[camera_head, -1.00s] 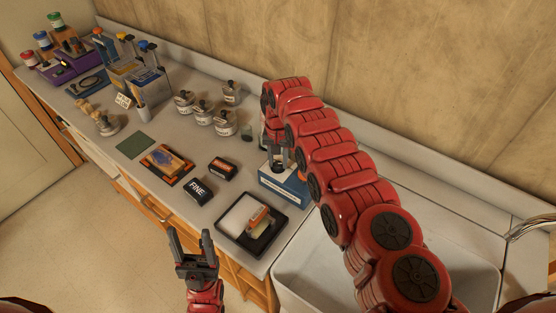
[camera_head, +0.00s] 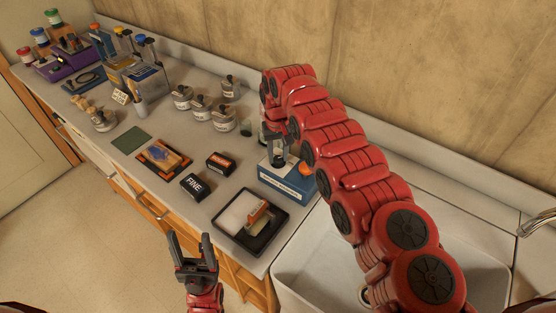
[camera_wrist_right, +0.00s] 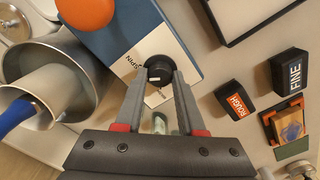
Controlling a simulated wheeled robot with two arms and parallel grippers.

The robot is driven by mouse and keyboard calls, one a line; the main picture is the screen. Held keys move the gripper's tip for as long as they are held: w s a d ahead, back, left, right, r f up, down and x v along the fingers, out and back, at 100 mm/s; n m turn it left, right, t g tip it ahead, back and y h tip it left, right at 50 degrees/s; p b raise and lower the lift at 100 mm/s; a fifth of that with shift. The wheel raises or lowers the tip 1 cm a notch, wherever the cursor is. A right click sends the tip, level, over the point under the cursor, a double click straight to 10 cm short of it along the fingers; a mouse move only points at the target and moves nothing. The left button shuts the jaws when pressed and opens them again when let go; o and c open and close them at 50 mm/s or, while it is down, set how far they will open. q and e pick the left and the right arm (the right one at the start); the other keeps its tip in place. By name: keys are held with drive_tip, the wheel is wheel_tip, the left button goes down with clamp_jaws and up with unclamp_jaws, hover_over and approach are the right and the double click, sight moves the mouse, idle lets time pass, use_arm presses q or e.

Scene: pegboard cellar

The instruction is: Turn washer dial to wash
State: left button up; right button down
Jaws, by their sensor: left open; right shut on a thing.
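The washer (camera_head: 288,186) is a blue box with a white top panel on the counter beside the sink. In the right wrist view the washer (camera_wrist_right: 128,30) shows its black dial (camera_wrist_right: 159,72), with lettering that looks like "SPIN" beside it. The dial's white mark points down toward my wrist. My right gripper (camera_wrist_right: 160,80) is shut on the dial, one finger on each side. In the head view my right gripper (camera_head: 279,154) reaches down over the washer, hiding most of the dial. My left gripper (camera_head: 191,243) is open and empty in front of the counter, away from the washer.
An orange knob (camera_head: 306,168) stands on the washer's right side. A black tray (camera_head: 230,240) sits in front, with FINE (camera_head: 195,187) and ROUGH (camera_head: 220,163) blocks to its left. Several lidded pots (camera_head: 224,120) stand behind. The sink (camera_head: 300,270) is at right.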

drive_tip(key=n+b, duration=0.3)
drive_tip(key=shift+f+n, duration=0.25)
drive_tip(key=shift+n, duration=0.05)
drive_tip(key=shift+n+b, duration=0.75)
drive_tip(key=shift+n, duration=0.25)
drive_tip(key=shift+r+n, duration=0.1)
drive_tip(key=shift+n, duration=0.8)
drive_tip(key=n, duration=0.4)
drive_tip(key=shift+r+b, duration=0.1)
drive_tip(key=shift+b, duration=0.3)
drive_tip(key=n, duration=0.5)
drive_tip(key=shift+n, duration=0.4)
drive_tip(key=c, duration=0.5)
unclamp_jaws()
